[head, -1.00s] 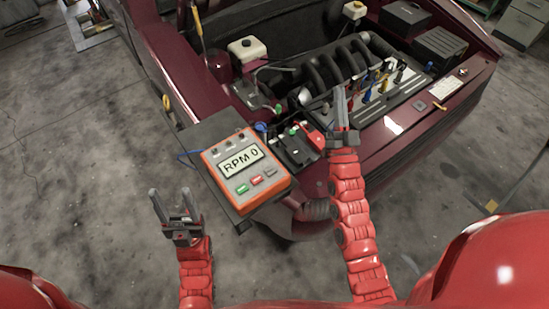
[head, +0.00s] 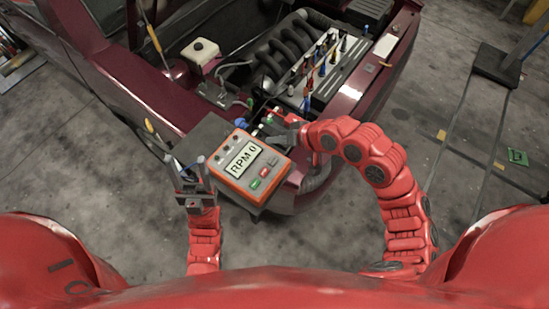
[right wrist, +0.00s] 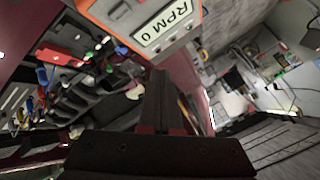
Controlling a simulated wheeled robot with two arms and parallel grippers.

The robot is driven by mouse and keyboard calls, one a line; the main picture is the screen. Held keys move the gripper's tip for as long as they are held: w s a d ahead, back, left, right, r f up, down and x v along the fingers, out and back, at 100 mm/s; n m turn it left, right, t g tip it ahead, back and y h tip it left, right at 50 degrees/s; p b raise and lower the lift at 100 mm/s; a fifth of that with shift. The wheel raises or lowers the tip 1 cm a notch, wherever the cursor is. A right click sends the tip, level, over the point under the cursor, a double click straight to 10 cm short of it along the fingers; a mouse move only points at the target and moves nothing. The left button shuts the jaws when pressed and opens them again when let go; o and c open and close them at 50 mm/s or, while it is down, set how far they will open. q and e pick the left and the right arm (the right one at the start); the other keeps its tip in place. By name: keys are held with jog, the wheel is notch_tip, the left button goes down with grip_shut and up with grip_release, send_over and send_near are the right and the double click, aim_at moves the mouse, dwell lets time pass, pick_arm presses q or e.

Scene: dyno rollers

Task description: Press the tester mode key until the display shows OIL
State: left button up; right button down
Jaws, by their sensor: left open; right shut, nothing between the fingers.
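The orange tester (head: 230,179) sits on a dark shelf at the car's front. Its display (head: 244,160) reads RPM 0. Below the display are a green key (head: 255,183), a red key (head: 265,172) and a grey key (head: 273,161); I cannot read which is the mode key. My left gripper (head: 187,167) is open and empty, just left of the tester. My right gripper (head: 268,130) is shut and empty, pointing left near the tester's upper right corner.
The dark shelf (head: 205,132) shows behind the tester. The open engine bay with its black hoses (head: 285,50) and coloured plug leads (head: 322,65) lies beyond. A white-capped reservoir (head: 200,52) stands to the left.

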jog(key=shift+s+d+f, duration=0.1)
jog(key=shift+d+f, duration=0.05)
jog(key=shift+d, duration=0.05)
jog(key=b, duration=0.6)
send_over(273, 161)
jog(key=f, duration=0.7)
jog(key=shift+s+d+f, duration=0.2)
jog(key=shift+s+d, duration=0.15)
jog(key=shift+d, duration=0.05)
jog(key=shift+f+b, duration=0.5)
jog(key=shift+f, duration=0.2)
dwell(0.6)
jog(key=shift+f, duration=0.4)
